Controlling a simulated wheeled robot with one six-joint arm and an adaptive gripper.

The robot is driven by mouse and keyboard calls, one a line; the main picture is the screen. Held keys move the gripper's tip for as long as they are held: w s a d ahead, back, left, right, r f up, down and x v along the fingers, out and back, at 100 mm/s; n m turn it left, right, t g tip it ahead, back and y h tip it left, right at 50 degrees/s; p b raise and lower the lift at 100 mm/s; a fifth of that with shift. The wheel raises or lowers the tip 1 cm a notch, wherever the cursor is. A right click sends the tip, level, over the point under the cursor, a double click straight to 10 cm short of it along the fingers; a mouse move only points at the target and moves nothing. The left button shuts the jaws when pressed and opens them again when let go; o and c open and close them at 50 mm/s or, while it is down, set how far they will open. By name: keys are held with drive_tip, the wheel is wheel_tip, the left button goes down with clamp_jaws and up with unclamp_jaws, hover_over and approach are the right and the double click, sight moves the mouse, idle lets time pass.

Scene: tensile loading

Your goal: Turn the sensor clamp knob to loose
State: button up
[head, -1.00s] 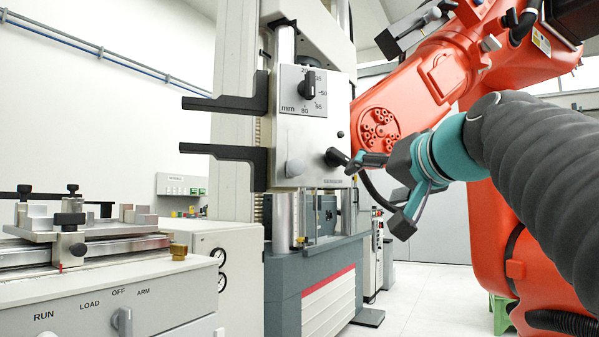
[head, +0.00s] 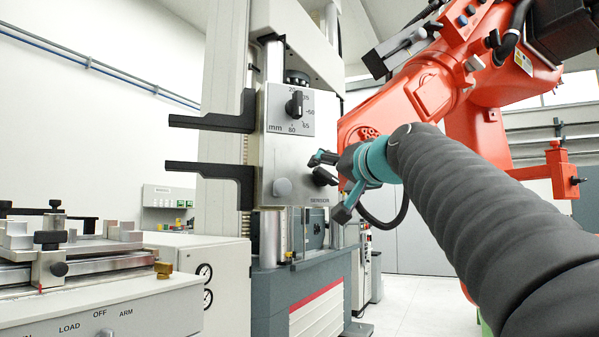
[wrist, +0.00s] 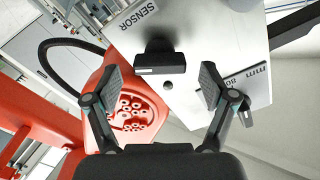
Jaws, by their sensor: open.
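The sensor clamp knob (head: 323,177) is a black knob at the lower right of the silver sensor box (head: 279,155), above the word SENSOR. In the wrist view the knob (wrist: 160,58) is a dark block with a pale line on its end face. My gripper (head: 329,186) is open at the right side of the box, one finger above and one below the knob's height. In the wrist view the knob lies between and beyond the fingertips of my gripper (wrist: 164,82), and they look clear of it. No LOOSE marking is readable.
A mm dial (head: 295,105) sits higher on the box, and a round grey button (head: 282,187) sits left of the knob. Two black arms (head: 212,122) stick out left. An orange robot (head: 430,95) stands behind at right. A bench fixture (head: 75,250) is at lower left.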

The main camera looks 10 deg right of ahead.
drive_tip(key=shift+x, duration=1.4)
drive_tip(key=c, duration=1.2)
drive_tip(key=shift+o, duration=0.2)
